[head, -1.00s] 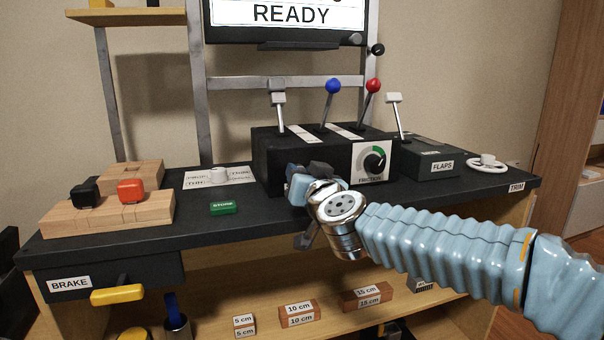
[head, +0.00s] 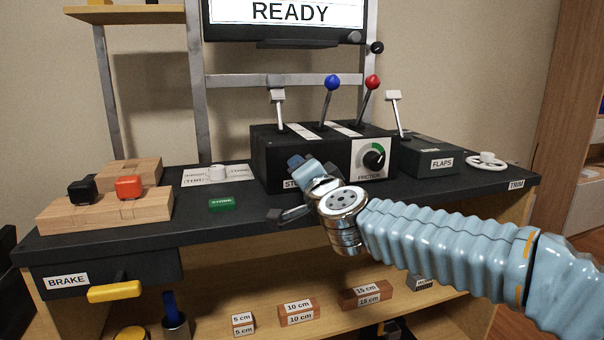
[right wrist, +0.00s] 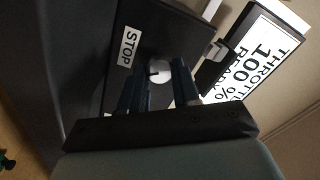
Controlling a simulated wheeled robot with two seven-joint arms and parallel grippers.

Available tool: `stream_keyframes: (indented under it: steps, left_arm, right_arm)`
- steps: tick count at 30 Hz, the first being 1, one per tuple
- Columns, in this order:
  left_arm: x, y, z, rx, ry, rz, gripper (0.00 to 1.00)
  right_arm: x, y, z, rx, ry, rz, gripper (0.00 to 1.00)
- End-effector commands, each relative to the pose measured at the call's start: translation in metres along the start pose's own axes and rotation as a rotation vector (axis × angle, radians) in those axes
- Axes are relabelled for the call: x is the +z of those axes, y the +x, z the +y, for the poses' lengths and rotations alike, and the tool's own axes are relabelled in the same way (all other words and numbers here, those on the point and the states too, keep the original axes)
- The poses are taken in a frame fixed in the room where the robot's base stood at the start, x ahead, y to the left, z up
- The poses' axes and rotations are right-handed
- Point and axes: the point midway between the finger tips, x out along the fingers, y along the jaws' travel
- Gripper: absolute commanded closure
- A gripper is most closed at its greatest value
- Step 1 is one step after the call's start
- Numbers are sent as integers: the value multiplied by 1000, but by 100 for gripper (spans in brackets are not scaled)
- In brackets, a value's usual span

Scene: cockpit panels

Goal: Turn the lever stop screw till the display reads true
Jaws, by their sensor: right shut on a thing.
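The stop screw (right wrist: 159,71) is a pale round slotted head beside the STOP label (right wrist: 128,48) on the dark lever box (right wrist: 165,35). My right gripper (right wrist: 158,84) has its two dark blue fingers on either side of the screw head, shut on it. In the head view my right gripper (head: 303,167) is at the front face of the lever box (head: 262,160), and the screw is hidden behind it. The display (right wrist: 255,60) reads THROTTLE 100 % READY in the right wrist view; the head view shows only READY on it (head: 290,13). My left gripper is out of view.
Levers with a blue knob (head: 332,82) and a red knob (head: 373,82) rise from the box. The friction dial (head: 375,159) is just right of my gripper. The desk front has free room.

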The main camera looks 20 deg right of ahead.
Motion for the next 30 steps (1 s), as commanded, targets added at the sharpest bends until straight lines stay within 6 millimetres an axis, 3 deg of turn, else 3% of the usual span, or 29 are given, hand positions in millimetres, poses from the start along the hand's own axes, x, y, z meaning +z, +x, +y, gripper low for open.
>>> stream_keyframes:
  steps: [19, 20, 21, 24, 30]
  left_arm:
    - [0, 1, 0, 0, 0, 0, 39]
    - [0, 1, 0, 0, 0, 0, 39]
    - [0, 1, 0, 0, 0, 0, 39]
    - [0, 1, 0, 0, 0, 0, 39]
    - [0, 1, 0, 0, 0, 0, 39]
  right_arm:
    - [1, 0, 1, 2, 46, -2, 99]
    - [1, 0, 1, 2, 46, -2, 64]
    - [1, 0, 1, 2, 46, -2, 58]
    - [1, 0, 1, 2, 46, -1, 43]
    - [0, 0, 1, 1, 46, -1, 43]
